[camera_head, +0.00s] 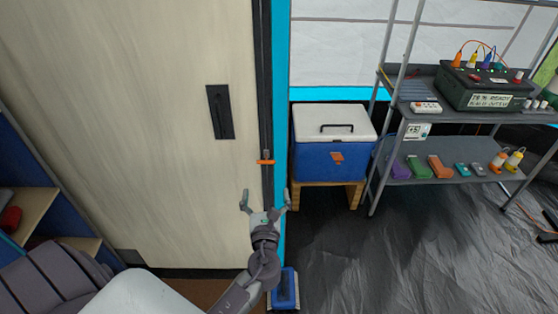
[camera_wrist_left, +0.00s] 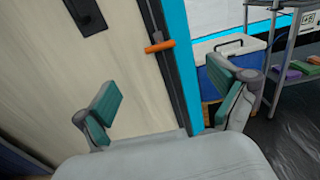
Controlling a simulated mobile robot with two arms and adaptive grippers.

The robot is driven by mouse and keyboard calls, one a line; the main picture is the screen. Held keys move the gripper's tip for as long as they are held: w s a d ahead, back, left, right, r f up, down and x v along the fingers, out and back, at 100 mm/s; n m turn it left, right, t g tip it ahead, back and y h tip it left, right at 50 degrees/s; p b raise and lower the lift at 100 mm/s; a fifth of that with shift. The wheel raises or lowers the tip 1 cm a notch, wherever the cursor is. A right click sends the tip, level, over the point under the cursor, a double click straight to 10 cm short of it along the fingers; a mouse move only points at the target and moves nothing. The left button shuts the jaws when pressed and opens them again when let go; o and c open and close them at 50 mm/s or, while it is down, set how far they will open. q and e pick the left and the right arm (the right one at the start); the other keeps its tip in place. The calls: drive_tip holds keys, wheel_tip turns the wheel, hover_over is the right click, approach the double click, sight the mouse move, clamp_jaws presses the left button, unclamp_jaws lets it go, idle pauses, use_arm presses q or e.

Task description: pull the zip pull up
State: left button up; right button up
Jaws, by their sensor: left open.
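The orange zip pull (camera_head: 265,161) sits on the dark zip track (camera_head: 264,95), which runs vertically between the cream panel and the blue strip. In the left wrist view the zip pull (camera_wrist_left: 159,46) is a short orange bar with a dark grey slider above it. My left gripper (camera_head: 265,198) is open and empty, just below the zip pull in the head view. In the left wrist view its two green-padded fingers (camera_wrist_left: 168,103) are spread wide, and the zip pull shows beyond them, not touched. My right gripper is not in view.
A blue cooler (camera_head: 319,155) with a white lid stands on a wooden stand right of the blue strip. A metal shelf (camera_head: 440,118) holds a dark power box and small items. A blue object (camera_head: 286,288) lies on the floor near my left arm. Dark floor sheeting is open at right.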

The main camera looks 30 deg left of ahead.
sight(266, 163)
use_arm(q)
drive_tip(key=x, duration=1.1)
drive_tip(key=shift+w, duration=0.15)
drive_tip(key=shift+x, duration=0.8)
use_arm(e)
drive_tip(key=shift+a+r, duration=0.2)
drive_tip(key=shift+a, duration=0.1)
use_arm(q)
drive_tip(key=shift+c, duration=0.2)
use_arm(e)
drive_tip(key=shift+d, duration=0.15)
